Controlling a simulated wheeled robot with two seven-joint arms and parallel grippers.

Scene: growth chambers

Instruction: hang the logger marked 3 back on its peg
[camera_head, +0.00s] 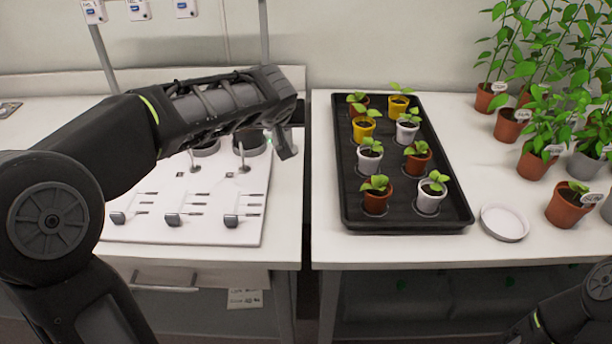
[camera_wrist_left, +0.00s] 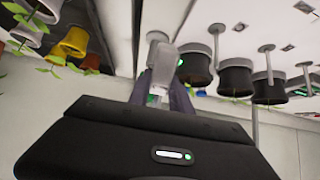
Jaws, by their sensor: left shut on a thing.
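My left gripper (camera_head: 286,152) reaches over the white board (camera_head: 185,232) near its right edge, angled downward. In the left wrist view, its dark fingers (camera_wrist_left: 168,98) are shut on a pale grey thing (camera_wrist_left: 159,52) with a bit of green between the fingers. I cannot read a number on it, nor tell for sure that it is the logger. Three small white boxes with blue labels hang on the back wall: a left one (camera_head: 93,11), a middle one (camera_head: 138,9) and a right one (camera_head: 185,8). Their marks are too small to read. My right gripper is out of view.
Dark round pots (camera_head: 249,146) and several grey levers (camera_head: 173,219) are on the board. A black tray (camera_head: 347,195) of seedlings, a white saucer (camera_head: 504,223) and potted plants (camera_head: 569,205) stand on the right bench, across a narrow gap. A metal post (camera_head: 264,35) rises at the back.

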